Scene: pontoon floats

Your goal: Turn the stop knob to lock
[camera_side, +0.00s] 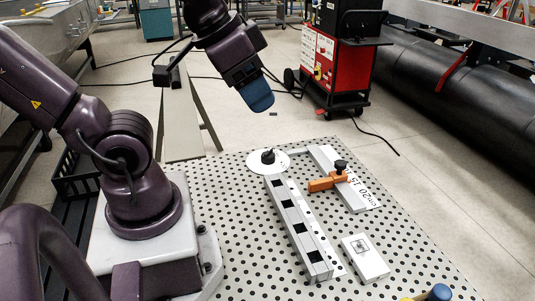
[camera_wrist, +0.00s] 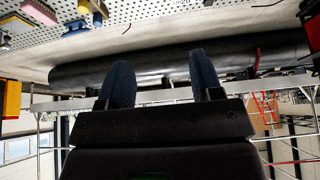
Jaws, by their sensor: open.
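The stop is an orange block (camera_side: 327,182) on a flat grey rail with printed numbers (camera_side: 357,193), right of centre on the perforated table in the side view. A black knob (camera_side: 341,166) sits on top of the stop; which way it is turned cannot be told. My gripper (camera_side: 262,104) hangs in the air, above and to the left of the stop, well apart from it. In the wrist view its two blue fingers (camera_wrist: 160,65) are spread with nothing between them. I cannot make out the stop or its knob in the wrist view.
A white disc (camera_side: 254,167) with another black knob (camera_side: 268,156) stands at the end of a long grey bar with black squares (camera_side: 294,222). A white block (camera_side: 366,258) lies at front right. A red machine (camera_side: 331,58) and black float (camera_side: 450,90) stand beyond the table (camera_side: 416,250).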

